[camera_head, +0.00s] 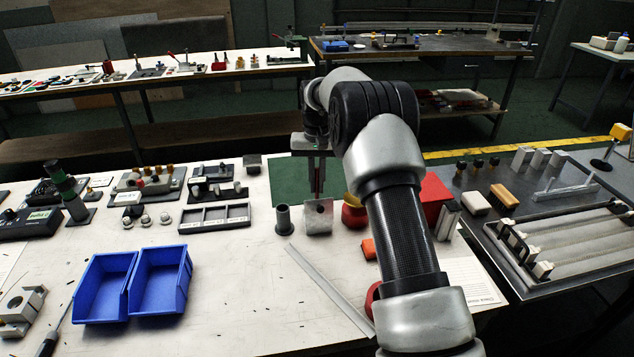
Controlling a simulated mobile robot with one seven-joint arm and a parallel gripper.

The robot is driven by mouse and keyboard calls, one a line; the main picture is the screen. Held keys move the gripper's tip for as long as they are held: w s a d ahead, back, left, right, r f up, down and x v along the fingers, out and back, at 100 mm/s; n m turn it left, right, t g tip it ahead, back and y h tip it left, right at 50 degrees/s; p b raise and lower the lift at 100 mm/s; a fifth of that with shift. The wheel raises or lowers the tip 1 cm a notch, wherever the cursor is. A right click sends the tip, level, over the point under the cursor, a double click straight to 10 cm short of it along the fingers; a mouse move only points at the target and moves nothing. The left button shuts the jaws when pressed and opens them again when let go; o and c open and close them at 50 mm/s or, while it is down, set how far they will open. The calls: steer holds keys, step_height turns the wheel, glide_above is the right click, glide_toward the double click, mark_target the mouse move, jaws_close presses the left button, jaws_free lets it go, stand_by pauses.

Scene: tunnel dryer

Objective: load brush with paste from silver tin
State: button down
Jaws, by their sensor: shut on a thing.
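My gripper (317,178) points down over the far part of the white bench, above a dark green mat (289,190). Its fingers are close together on a thin dark red item, too small to tell whether it is the brush. Just in front of it stands a square grey metal plate (318,216) with a small hole. To its left is a grey open-topped cylinder (284,219). I cannot make out a silver tin for certain; my arm hides part of the bench to the right of the gripper.
Two blue bins (104,288) (160,281) stand front left. A grey compartment tray (214,218) lies behind them. A red block (432,198) and an orange piece (369,249) flank my arm. A metal strip (329,289) lies diagonally. The bench front centre is mostly clear.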

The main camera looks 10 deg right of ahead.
steer(key=shift+f, duration=0.6)
stand_by(1.6)
steer(key=shift+r+p, duration=2.8)
steer(key=shift+r, duration=0.75)
